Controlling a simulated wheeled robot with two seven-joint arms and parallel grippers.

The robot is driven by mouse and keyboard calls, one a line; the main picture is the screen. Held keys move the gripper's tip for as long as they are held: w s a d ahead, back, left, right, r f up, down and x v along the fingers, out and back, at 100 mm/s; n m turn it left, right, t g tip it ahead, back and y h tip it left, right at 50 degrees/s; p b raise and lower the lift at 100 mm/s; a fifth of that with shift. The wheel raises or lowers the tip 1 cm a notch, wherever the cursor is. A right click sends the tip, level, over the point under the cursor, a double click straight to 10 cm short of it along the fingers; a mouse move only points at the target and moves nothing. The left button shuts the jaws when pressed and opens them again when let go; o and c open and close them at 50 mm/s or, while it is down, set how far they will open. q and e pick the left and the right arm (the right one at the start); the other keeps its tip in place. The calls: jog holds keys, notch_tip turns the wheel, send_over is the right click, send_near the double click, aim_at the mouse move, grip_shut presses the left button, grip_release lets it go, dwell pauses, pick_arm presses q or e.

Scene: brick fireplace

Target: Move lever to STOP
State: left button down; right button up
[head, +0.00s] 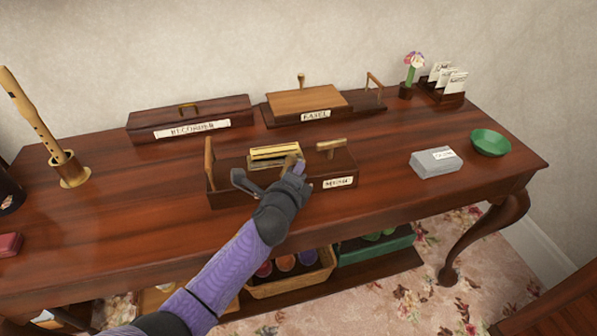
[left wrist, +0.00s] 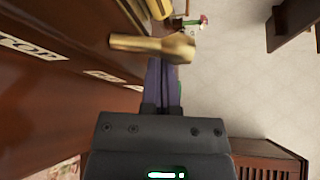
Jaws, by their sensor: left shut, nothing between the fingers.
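A dark wooden box labelled MUSIC (head: 340,183) stands at the front middle of the table, with a gold-coloured part (head: 273,153) on top. My left gripper (head: 298,168) is at the box's front right of that part, shut and empty. In the left wrist view a brass lever (left wrist: 150,45) with a flared end lies across the tips of my left gripper (left wrist: 165,66). The tips overlap the lever's flared end; I cannot tell whether they touch. A label reading "TOP", its start cut off (left wrist: 32,46), shows at left. Another label (left wrist: 103,76) is too slanted to read. My right gripper is not in view.
Behind stand a long closed box (head: 190,119) and a box labelled EASEL (head: 316,115). A grey box (head: 436,162) and a green bowl (head: 491,143) are at right. A flute in a holder (head: 73,172) is at left. The table between the MUSIC box and grey box is clear.

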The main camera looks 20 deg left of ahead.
pick_arm(q)
jog(key=shift+a+n+b, duration=0.1)
jog(key=shift+n+b, duration=0.2)
